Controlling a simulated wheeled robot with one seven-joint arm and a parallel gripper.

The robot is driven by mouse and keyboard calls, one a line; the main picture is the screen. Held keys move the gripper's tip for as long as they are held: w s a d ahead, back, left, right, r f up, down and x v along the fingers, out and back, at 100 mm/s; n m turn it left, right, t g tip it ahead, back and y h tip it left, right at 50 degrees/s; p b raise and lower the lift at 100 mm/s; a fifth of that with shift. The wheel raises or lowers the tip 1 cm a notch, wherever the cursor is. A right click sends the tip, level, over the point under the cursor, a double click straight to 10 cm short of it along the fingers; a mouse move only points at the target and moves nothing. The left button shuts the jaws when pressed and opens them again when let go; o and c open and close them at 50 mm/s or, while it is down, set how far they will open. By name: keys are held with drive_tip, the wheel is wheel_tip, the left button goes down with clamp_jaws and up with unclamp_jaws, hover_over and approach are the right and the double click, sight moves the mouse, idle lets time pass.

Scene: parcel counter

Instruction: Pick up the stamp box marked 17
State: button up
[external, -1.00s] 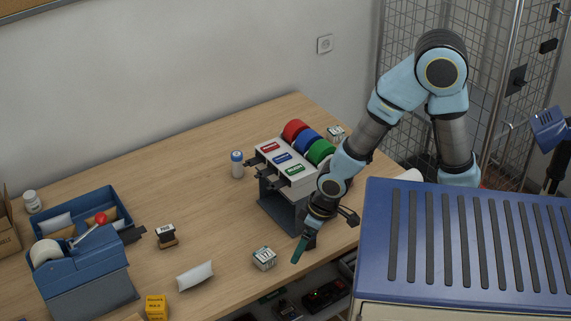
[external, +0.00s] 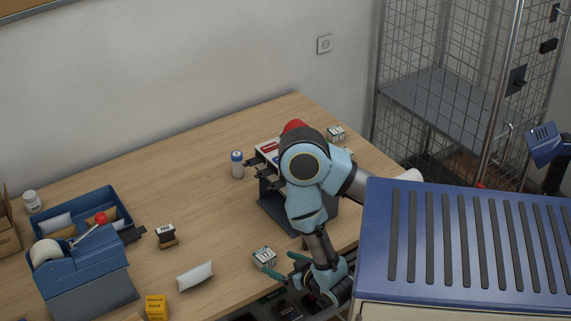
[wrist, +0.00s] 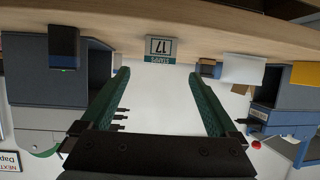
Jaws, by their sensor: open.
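The stamp box marked 17 (wrist: 161,47) is a small white and green box reading STAMPS, standing on the table. In the external view a small white and green box (external: 264,256) sits near the table's front edge; its number is too small to read there. My gripper (external: 282,265) is open and empty, its green fingers low at the table edge just right of that box. In the wrist view my gripper (wrist: 160,75) frames the marked box, which lies just beyond the fingertips and roughly centred between them.
A similar small box (external: 335,134) stands at the back right. The stamp rack (external: 268,151) is partly hidden behind my arm. A white packet (external: 195,276), a yellow box (external: 156,306), a dark stamp (external: 166,237) and a blue tape dispenser (external: 80,270) lie leftward.

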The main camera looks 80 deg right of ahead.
sight(269, 258)
drive_tip(key=b+x, duration=0.4)
drive_tip(key=b, duration=0.1)
drive_tip(key=shift+s+f+b, duration=0.1)
drive_tip(key=shift+f+b, duration=0.1)
drive_tip(key=shift+b, duration=0.1)
drive_tip(key=w+d+b, duration=0.1)
drive_tip(key=b, duration=0.1)
drive_tip(key=shift+f+b, duration=0.1)
drive_tip(key=shift+b, duration=0.3)
drive_tip(key=shift+w+d, duration=0.1)
drive_tip(key=shift+w, duration=0.15)
drive_tip(key=p+x, duration=0.2)
drive_tip(key=x, duration=0.2)
drive_tip(key=shift+w+d+f, duration=0.1)
drive_tip(key=shift+w+d, duration=0.2)
drive_tip(key=shift+c, duration=0.2)
drive_tip(key=c, duration=1.4)
drive_tip(key=shift+c, duration=0.2)
